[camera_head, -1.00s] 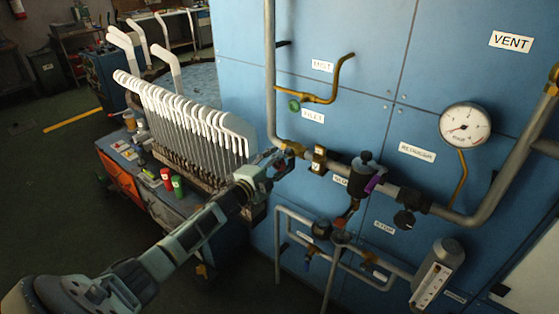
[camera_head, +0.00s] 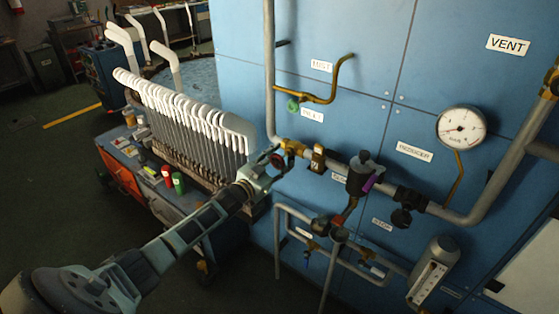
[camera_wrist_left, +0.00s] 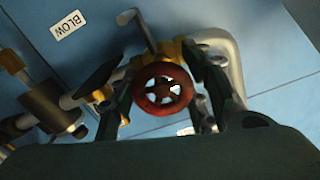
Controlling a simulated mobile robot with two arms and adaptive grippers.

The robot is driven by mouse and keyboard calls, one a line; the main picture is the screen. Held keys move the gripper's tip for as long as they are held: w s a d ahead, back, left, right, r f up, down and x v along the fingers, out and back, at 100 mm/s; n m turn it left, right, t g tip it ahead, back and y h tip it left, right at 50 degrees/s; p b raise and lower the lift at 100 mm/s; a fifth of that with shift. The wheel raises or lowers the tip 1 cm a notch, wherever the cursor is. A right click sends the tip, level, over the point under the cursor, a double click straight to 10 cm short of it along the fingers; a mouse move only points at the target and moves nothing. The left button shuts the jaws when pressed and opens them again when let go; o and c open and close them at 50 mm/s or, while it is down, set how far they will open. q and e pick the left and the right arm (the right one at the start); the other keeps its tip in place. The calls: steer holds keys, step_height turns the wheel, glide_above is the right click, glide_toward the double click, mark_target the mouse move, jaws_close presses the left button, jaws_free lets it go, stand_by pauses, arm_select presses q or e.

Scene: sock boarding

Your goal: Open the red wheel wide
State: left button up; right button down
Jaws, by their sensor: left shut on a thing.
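The red wheel (camera_wrist_left: 148,101) is a small round handwheel with spokes on a brass valve, seen face-on in the left wrist view. In the head view the red wheel (camera_head: 277,160) shows only as a small patch, mostly hidden by my left gripper. My left gripper (camera_head: 273,163) is at the brass valve (camera_head: 293,147) on the pipe, its fingers on either side of the wheel. In the left wrist view the left gripper (camera_wrist_left: 164,100) is shut on the wheel's rim. My right gripper is in neither view.
The grey pipe carries a brass block (camera_head: 318,158), a dark regulator (camera_head: 361,174) and a gauge (camera_head: 461,127) to the right. A green-knobbed valve (camera_head: 293,105) is above. White sock boards (camera_head: 190,112) stand in a rack close to the left.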

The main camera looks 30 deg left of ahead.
arm_select(q)
steer(key=n, duration=0.4)
steer(key=shift+d+f+n, duration=0.15)
steer(key=shift+f+n, duration=0.05)
steer(key=shift+n, duration=0.1)
steer(key=n+b, duration=0.1)
steer(key=n, duration=0.3)
steer(key=shift+n, duration=0.3)
steer(key=n+b, duration=0.1)
steer(key=n, duration=0.3)
steer(key=shift+n+b, duration=0.3)
steer(key=shift+b, duration=0.05)
steer(key=n+b, duration=0.1)
steer(key=n, duration=0.2)
steer(key=shift+n+b, duration=0.3)
steer(key=shift+b, duration=0.1)
steer(key=shift+r+n+b, duration=0.15)
steer(key=shift+n+b, duration=0.15)
steer(key=shift+n, duration=0.6)
steer(key=o, duration=1.2)
steer(key=shift+r, duration=0.2)
steer(key=shift+c, duration=0.2)
